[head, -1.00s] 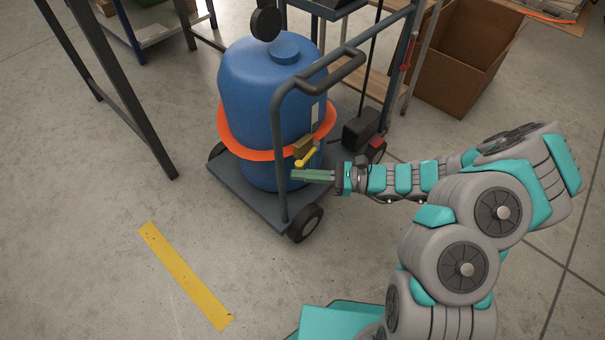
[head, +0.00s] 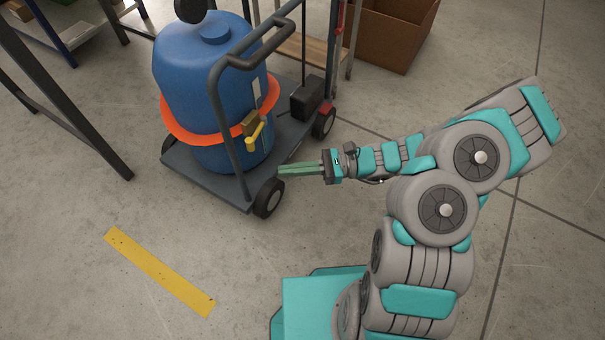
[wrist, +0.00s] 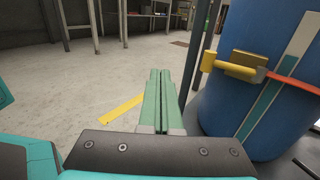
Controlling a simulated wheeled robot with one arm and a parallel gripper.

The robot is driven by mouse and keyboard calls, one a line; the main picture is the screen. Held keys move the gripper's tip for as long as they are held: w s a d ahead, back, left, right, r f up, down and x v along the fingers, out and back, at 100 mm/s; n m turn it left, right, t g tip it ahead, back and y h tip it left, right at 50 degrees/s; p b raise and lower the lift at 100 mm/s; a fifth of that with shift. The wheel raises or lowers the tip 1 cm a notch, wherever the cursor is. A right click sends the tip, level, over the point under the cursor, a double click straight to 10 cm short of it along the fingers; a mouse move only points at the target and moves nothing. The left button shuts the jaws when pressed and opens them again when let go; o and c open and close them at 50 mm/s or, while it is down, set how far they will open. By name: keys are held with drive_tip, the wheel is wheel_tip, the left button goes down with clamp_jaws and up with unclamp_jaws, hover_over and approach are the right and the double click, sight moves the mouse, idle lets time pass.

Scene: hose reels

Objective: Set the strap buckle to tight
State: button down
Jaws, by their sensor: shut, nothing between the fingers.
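The strap buckle (head: 251,124) is a brass-coloured block with a yellow lever (head: 255,134), on the orange strap (head: 190,137) around a blue drum (head: 205,75). The fingers also show in the wrist view (wrist: 159,75).
The drum stands on a grey cart (head: 205,180) with a tubular handle (head: 240,62) near the buckle and a black wheel (head: 268,197) near my fingers. A cardboard box (head: 390,32) stands behind. Floor around the yellow stripe (head: 160,270) is clear.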

drive_tip(key=shift+s+d, duration=0.5)
drive_tip(key=shift+d, duration=0.2)
drive_tip(key=shift+s+d, duration=0.45)
drive_tip(key=shift+d, duration=0.2)
